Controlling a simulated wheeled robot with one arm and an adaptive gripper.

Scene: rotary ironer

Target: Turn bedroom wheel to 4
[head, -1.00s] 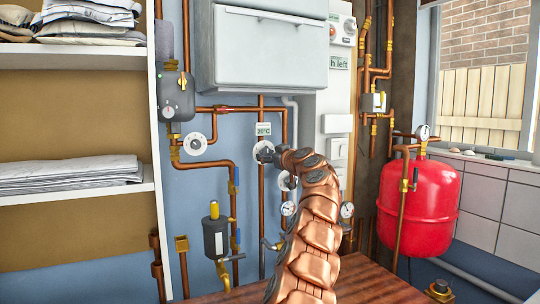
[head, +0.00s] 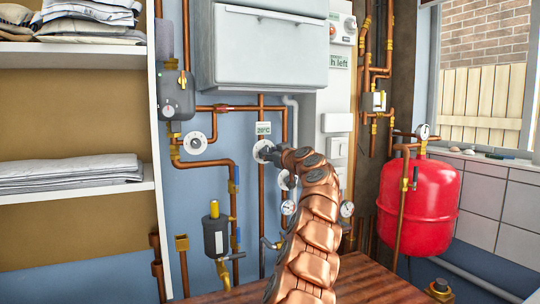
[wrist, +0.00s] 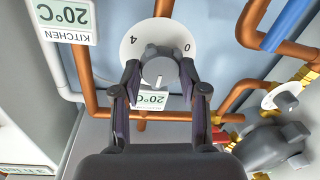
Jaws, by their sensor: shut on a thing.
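In the wrist view, which is upside down, my gripper (wrist: 160,88) is shut on the grey knob (wrist: 158,66) of a white round wheel. The wheel's dial plate (wrist: 130,49) shows a 4 at left and a 0 at right. A pale mark on the knob points down in the picture, toward a 20°C label (wrist: 152,100). The label's room name is hidden, so I cannot tell whether this is the bedroom wheel. In the head view the white dial (head: 261,148) shows beside my gripper (head: 271,154), below its label (head: 263,128).
A KITCHEN 20°C label (wrist: 65,18) is nearby. Another white wheel (head: 195,143) is at left, and one (head: 286,180) sits just below my gripper. Copper pipes (head: 261,200) run around. A red tank (head: 420,205) is at right, a shelf with linen (head: 70,172) at left.

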